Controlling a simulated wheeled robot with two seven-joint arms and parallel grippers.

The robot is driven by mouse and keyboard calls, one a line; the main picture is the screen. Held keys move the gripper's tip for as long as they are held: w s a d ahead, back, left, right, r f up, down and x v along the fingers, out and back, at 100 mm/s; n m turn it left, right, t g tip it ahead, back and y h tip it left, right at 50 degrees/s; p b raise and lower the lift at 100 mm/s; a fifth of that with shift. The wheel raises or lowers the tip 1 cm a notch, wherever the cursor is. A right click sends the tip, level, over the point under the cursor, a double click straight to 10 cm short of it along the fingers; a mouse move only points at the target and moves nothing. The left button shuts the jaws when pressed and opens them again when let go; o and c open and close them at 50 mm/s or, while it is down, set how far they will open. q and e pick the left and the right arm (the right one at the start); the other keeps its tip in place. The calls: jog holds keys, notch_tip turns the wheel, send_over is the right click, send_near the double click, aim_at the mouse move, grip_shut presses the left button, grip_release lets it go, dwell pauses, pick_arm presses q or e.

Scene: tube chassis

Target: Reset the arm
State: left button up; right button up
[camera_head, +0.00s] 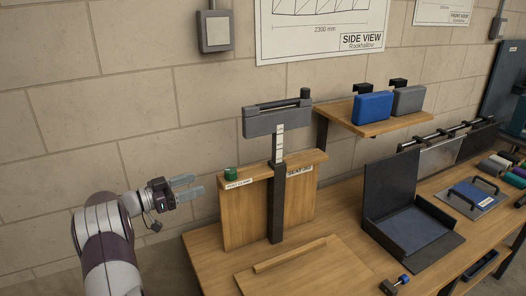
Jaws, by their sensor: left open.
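My left gripper (186,186) is at the left, in front of the wall and just left of the wooden panel. Its two fingers point right and are spread apart with nothing between them. My left arm (104,240) comes up from the lower left, bent at the elbow. My right arm and right gripper are not in view.
The wooden bench (340,235) fills the lower right. An upright wooden panel (243,213) with a dark post (277,205) stands close to the gripper. A wooden shelf (385,127) carries blue and grey blocks. An open dark box (412,228) stands right. Space left of the bench is clear.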

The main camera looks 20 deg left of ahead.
pick_arm(q)
jog(key=w+a+f+n+y, duration=0.2)
jog(key=a+f+n+y, duration=0.45)
jog(key=a+y, duration=0.35)
jog(key=s+d+f+n+g+y, duration=0.3)
jog(key=s+d+f+g+y, duration=0.1)
jog(key=s+d+f+g, duration=0.45)
jog(key=s+d+r+m+g+h, duration=0.1)
jog(key=s+d, duration=0.5)
jog(key=d, duration=0.4)
jog(key=s+d+r+g+h, duration=0.1)
jog(key=s+d+g, duration=0.1)
jog(key=s+d, duration=0.4)
jog(key=s+d+r+m+g+h, duration=0.1)
jog(key=s+d, duration=0.5)
jog(key=d, duration=0.8)
jog(key=shift+s+d+m+g+h, duration=0.25)
jog(key=shift+s+m+g+h, duration=0.1)
jog(key=shift+g, duration=0.1)
